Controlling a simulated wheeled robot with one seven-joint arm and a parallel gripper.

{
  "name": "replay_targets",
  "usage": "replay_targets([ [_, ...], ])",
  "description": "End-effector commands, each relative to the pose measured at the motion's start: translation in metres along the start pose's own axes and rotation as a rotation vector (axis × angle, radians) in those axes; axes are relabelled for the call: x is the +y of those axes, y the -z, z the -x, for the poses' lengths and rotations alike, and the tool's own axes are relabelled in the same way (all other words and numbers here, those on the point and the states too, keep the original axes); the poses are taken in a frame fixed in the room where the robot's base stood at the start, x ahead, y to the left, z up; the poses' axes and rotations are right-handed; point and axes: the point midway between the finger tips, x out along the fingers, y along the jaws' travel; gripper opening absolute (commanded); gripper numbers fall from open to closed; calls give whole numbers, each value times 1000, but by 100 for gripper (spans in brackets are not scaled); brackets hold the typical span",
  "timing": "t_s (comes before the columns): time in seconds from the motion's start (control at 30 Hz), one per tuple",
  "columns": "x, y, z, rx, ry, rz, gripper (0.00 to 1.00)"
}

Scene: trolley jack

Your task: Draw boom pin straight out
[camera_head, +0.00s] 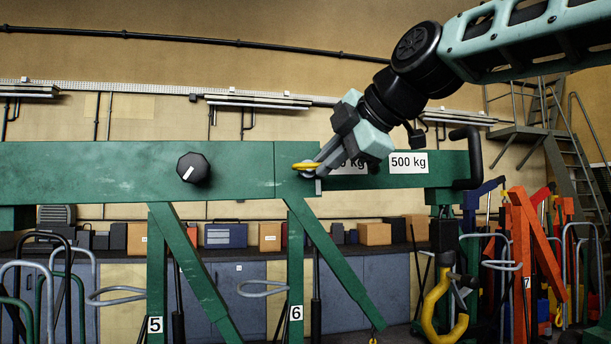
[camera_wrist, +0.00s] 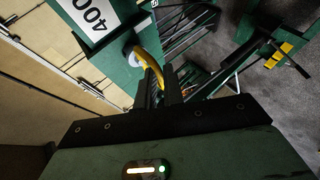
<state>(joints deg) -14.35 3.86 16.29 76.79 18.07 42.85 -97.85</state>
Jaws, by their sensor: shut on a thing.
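The boom pin (camera_head: 301,166) has a yellow ring handle and sits at the right end of the green outer boom (camera_head: 235,165). My gripper (camera_head: 315,168) comes from the upper right and is shut on the yellow handle. In the wrist view the curved yellow handle (camera_wrist: 150,62) runs between my gripper's fingers (camera_wrist: 157,85). A pale round collar (camera_wrist: 130,56) shows at its far end, against the green boom. How deep the pin sits in the boom is hidden. The inner boom (camera_head: 436,170) extends right, with a 500 kg label; another label is partly covered by my gripper.
A black knob (camera_head: 193,168) stands out from the boom to the left. A yellow hook (camera_head: 440,305) hangs below the boom's right end. Orange jacks (camera_head: 520,250) and other stands crowd the right. Boxes (camera_head: 375,234) line a bench behind.

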Motion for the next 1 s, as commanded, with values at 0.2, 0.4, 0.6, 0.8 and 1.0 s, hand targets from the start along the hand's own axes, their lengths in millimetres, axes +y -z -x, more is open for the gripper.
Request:
replay_targets([
  [0.2, -7, 4, 8, 0, -1, 0, 0],
  [0.4, -12, 7, 14, 0, -1, -1, 0],
  [0.6, -18, 11, 22, 0, 0, 0, 0],
  [0.8, -23, 14, 29, 0, -1, 0, 0],
  [1.0, -28, 18, 36, 0, 0, 0, 0],
])
